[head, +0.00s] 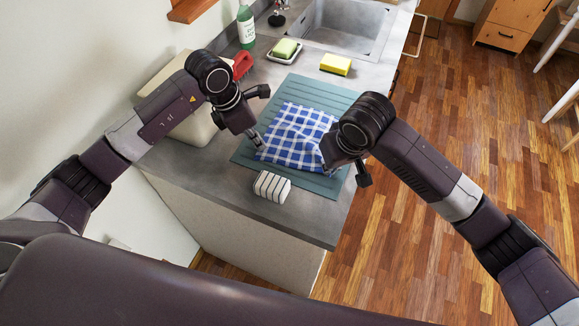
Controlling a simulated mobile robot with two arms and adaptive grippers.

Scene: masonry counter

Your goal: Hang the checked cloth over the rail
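The blue-and-white checked cloth (296,137) lies loosely rumpled on a grey-green ribbed mat (312,92) on the counter. My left gripper (261,115) is at the cloth's left edge, its fingers spread apart, one low by the cloth's side. My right gripper (345,174) is at the cloth's right edge, fingers apart, one close to the cloth's lower right corner. I cannot tell whether either touches the cloth. A pale bar-like frame (436,38) shows past the counter's far right side; I cannot tell whether it is the rail.
A striped block-like item (271,186) lies on the counter before the mat. A yellow sponge (336,64), a green soap on a dish (285,48), a green bottle (246,27) and the sink (345,27) are behind. A cream bin-like container (196,127) stands left.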

